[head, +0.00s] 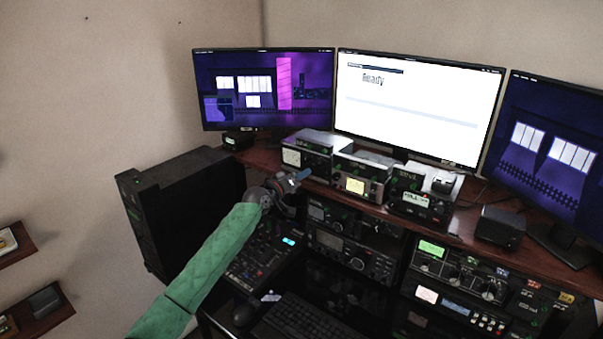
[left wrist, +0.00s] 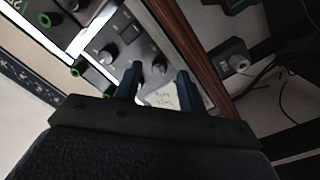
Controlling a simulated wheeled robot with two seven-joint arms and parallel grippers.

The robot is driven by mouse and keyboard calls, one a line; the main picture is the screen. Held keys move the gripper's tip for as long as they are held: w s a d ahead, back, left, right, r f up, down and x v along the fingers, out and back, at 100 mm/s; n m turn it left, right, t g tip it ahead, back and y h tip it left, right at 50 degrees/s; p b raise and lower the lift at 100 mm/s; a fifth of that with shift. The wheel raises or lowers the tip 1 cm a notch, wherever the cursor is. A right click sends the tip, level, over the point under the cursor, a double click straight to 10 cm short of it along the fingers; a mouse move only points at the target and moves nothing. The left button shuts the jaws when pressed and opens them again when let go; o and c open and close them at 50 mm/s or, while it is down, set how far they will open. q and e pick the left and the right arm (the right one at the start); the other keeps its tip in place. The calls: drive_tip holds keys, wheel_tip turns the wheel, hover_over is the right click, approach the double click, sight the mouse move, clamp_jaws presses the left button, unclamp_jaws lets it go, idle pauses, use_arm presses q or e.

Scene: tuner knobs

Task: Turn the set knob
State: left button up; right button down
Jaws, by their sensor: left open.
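My left gripper (head: 300,176) is open and empty, with blue fingers, in front of the small units on the desk's upper shelf. In the left wrist view its fingertips (left wrist: 160,72) are over a grey panel (left wrist: 128,36) with a pale meter (left wrist: 163,97) partly behind the fingers. A dark round knob (left wrist: 106,55) sits on that panel, left of the fingertips and apart from them. Knobs with green rings (left wrist: 77,68) are further left. No label is legible, so I cannot tell which is the set knob. My right gripper is not in view.
A wooden shelf (head: 465,225) carries several small units, including one with a yellow display (head: 355,186) and a black box (head: 500,226). Monitors (head: 420,105) stand behind. Rack radios (head: 350,258) sit below the shelf, and a black cabinet (head: 180,205) stands left of my arm.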

use_arm(q)
drive_tip(key=shift+w+d, duration=0.4)
drive_tip(key=shift+w, duration=0.05)
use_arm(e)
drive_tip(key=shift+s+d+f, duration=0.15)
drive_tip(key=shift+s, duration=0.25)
use_arm(q)
clamp_jaws()
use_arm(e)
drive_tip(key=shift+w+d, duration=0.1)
use_arm(q)
drive_tip(key=shift+f, duration=0.1)
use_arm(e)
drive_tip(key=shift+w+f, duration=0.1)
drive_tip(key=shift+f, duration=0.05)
use_arm(q)
drive_tip(key=m+b, duration=0.7)
drive_tip(key=b, duration=0.2)
drive_tip(key=shift+m+y, duration=0.3)
drive_tip(key=shift+m, duration=0.1)
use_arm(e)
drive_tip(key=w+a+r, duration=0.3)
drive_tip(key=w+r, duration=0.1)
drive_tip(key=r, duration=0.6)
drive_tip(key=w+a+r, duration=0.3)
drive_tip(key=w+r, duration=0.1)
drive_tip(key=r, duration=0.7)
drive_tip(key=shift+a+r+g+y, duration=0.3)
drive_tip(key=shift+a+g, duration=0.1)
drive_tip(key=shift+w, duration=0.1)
